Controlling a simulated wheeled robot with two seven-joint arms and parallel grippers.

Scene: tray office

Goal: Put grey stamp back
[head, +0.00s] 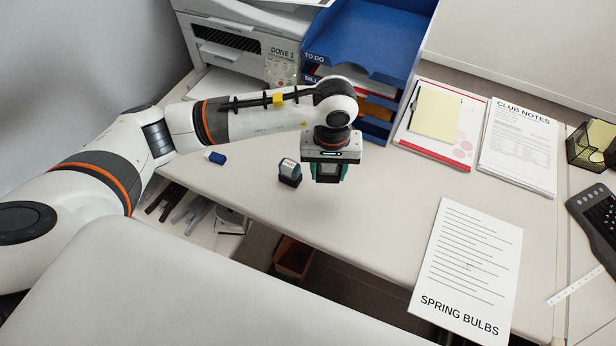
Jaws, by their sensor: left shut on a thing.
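My left gripper (328,177) hangs fingers down over the desk, below the white wrist. Its green-edged fingers are shut on a small grey block, which looks like the grey stamp (328,168); the fingers and wrist hide much of it. I cannot tell whether its underside touches the desk. My right gripper is not in view.
A blue eraser-like block (215,157) lies left. A blue letter tray (372,40) and a printer (235,45) stand behind. Papers, including the Spring Bulbs sheet (467,265), lie right. The desk (375,205) is bare between gripper and papers; an open drawer is at its front left.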

